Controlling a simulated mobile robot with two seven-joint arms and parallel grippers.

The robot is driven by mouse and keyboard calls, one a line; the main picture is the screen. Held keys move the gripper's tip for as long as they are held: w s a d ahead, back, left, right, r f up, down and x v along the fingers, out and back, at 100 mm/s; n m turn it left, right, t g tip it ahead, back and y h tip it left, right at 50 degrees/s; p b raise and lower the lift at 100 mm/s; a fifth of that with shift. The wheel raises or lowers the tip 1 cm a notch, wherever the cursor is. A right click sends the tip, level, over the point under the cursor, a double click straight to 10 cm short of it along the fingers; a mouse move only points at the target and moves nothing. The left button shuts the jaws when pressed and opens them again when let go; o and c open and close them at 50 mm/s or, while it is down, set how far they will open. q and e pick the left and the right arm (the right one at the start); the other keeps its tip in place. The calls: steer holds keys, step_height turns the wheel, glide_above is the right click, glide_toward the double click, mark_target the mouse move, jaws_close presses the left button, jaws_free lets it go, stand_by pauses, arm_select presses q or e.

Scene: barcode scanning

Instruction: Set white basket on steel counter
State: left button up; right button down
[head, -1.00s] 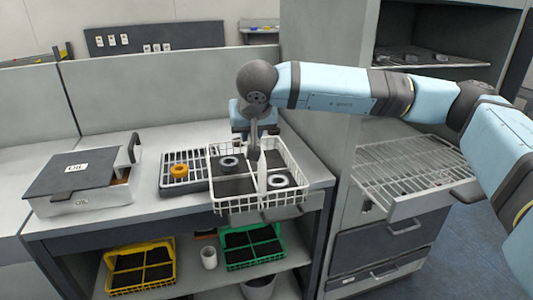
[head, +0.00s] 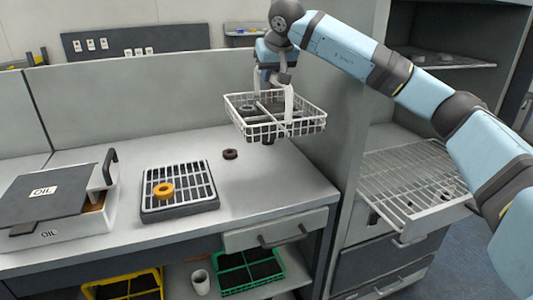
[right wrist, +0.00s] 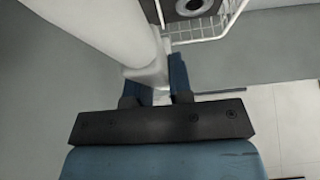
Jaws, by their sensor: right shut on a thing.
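The white wire basket (head: 303,129) hangs in the air above the back right part of the steel counter (head: 290,185). It has dark compartments and at least one dark ring (head: 247,107) inside. My right gripper (head: 277,85) is above the basket, shut on its raised middle part; the exact contact is partly hidden. In the right wrist view, the basket's wire rim (right wrist: 205,38) shows beyond the fingers, with a grey ring (right wrist: 193,6) inside. My left gripper is not in view.
A grey rack with an orange ring (head: 163,190) stands left of the clear counter area. A dark ring (head: 230,154) lies on the counter near the basket. An oil box (head: 60,195) is at far left. A wire shelf (head: 410,180) extends at right.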

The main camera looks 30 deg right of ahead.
mark_target(273, 117)
step_height(273, 117, down, 14)
steer(key=shift+r+b, duration=0.15)
steer(key=shift+b, duration=0.95)
arm_select(q)
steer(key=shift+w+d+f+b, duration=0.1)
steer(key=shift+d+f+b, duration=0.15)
steer(key=shift+b, duration=0.1)
arm_select(e)
step_height(273, 117, down, 4)
steer(key=shift+f, duration=0.2)
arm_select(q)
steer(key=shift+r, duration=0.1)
arm_select(e)
steer(key=shift+f, duration=0.1)
steer(key=c, duration=1)
jaws_free()
steer(key=shift+s+f, duration=0.1)
steer(key=shift+c, duration=0.2)
